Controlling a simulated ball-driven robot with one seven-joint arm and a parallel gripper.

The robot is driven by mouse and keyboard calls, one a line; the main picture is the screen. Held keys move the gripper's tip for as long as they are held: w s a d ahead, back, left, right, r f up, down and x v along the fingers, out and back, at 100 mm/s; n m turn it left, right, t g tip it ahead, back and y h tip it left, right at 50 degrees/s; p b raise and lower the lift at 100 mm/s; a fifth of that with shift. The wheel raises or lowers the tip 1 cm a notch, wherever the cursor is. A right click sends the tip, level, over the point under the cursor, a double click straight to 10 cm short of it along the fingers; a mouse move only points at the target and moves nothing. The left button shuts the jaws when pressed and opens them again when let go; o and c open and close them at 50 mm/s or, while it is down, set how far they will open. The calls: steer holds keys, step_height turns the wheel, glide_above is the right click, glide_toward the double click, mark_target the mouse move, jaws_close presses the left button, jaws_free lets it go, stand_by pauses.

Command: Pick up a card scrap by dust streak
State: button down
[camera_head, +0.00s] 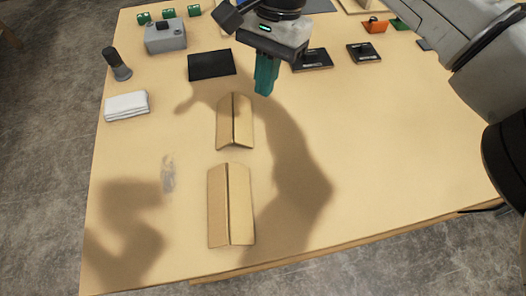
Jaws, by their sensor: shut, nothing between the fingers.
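Two folded tan card scraps lie on the wooden table. The nearer card scrap (241,205) is beside a grey dust streak (168,173), which is to its left. The farther card scrap (241,122) lies just beyond it, with a gap between the two. Each has a raised fold running along its length. My gripper (265,92) has teal fingers that are shut and empty. It hangs above the table, beyond and slightly right of the farther scrap in the picture, not touching either scrap.
A white folded cloth (127,106) and a dark cylinder (117,64) are at left. A black pad (211,65), a grey box (165,36) and dark flat modules (312,60) are farther back. An orange part (375,26) is at back right. The table's right side is clear.

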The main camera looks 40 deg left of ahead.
mark_target(211, 213)
steer(key=b+x, duration=0.1)
steer(key=x, duration=0.3)
steer(key=w+b+x, duration=0.1)
steer(key=x, duration=0.4)
steer(key=b+x, duration=0.1)
steer(key=x, duration=0.4)
steer(key=shift+w+d+f, duration=0.25)
steer(key=shift+w+f, duration=0.1)
steer(key=shift+f, duration=0.05)
steer(key=s, duration=0.1)
steer(key=s+p, duration=0.1)
steer(key=s, duration=0.1)
steer(key=shift+d+f, duration=0.1)
steer(key=shift+f, duration=0.25)
steer(key=shift+s+f+p, duration=0.1)
steer(key=shift+s+p, duration=0.25)
steer(key=shift+s, duration=0.25)
steer(key=shift+s, duration=0.45)
steer(key=s+b, duration=0.1)
steer(key=s, duration=0.3)
steer(key=s+b, duration=0.1)
steer(key=s, duration=0.3)
steer(key=s+d+b, duration=0.1)
steer(key=s+b, duration=0.1)
steer(key=s, duration=0.2)
steer(key=shift+s+d+f, duration=0.15)
steer(key=shift+s+f, duration=0.05)
steer(key=shift+s, duration=0.2)
